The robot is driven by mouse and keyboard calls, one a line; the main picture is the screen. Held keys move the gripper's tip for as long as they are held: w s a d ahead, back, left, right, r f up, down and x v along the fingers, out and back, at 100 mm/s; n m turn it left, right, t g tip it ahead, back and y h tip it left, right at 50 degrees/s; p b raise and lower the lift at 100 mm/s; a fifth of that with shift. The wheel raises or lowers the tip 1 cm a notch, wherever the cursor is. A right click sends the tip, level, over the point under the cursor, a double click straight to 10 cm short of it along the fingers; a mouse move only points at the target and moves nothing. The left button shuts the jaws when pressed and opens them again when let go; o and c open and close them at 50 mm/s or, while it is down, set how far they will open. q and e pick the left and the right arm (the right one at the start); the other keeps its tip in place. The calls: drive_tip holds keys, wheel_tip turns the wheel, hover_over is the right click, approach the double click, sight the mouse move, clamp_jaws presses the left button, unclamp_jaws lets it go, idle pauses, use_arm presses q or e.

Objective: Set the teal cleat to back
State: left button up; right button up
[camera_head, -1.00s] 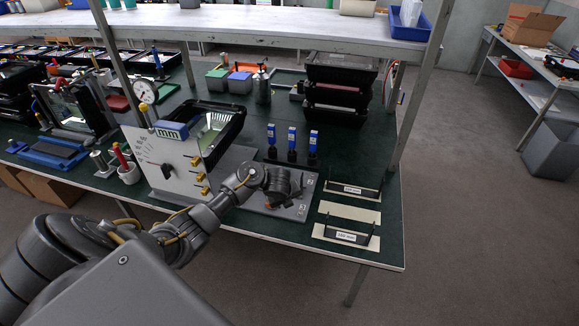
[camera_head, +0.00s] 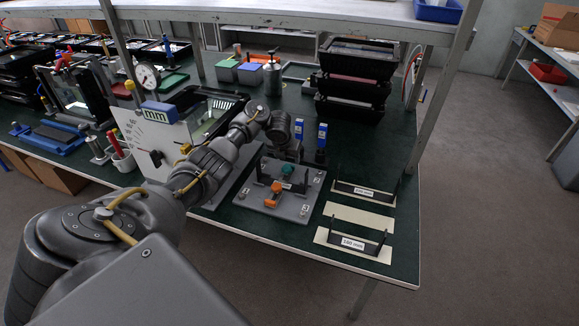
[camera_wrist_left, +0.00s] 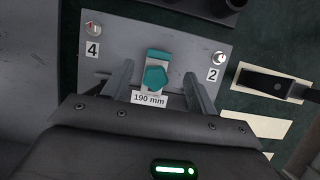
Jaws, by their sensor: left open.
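The teal cleat (camera_head: 287,170) sits on the far part of a grey numbered plate (camera_head: 250,202). In the left wrist view the teal cleat (camera_wrist_left: 155,77) shows a pointed front and a block behind it, between corner marks 4 and 2. A "190 mm" label (camera_wrist_left: 149,99) lies just on its near side. My left gripper (camera_wrist_left: 158,80) is open, its fingers to either side of the cleat in that view. I cannot tell whether they touch it. An orange cleat (camera_head: 273,195) sits on the near part of the plate. My right gripper is not in view.
A white gauge panel (camera_head: 150,135) and black housing are to the left. Stacked black trays (camera_head: 352,90) are at the back.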

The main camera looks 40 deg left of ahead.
use_arm(q)
drive_tip(key=x, duration=0.4)
drive_tip(key=shift+a+f+b, duration=0.1)
drive_tip(key=shift+f+b, duration=0.15)
drive_tip(key=shift+b, duration=0.15)
drive_tip(key=shift+w+a+f, duration=0.1)
drive_tip(key=shift+w+f, duration=0.25)
drive_tip(key=shift+f, duration=0.3)
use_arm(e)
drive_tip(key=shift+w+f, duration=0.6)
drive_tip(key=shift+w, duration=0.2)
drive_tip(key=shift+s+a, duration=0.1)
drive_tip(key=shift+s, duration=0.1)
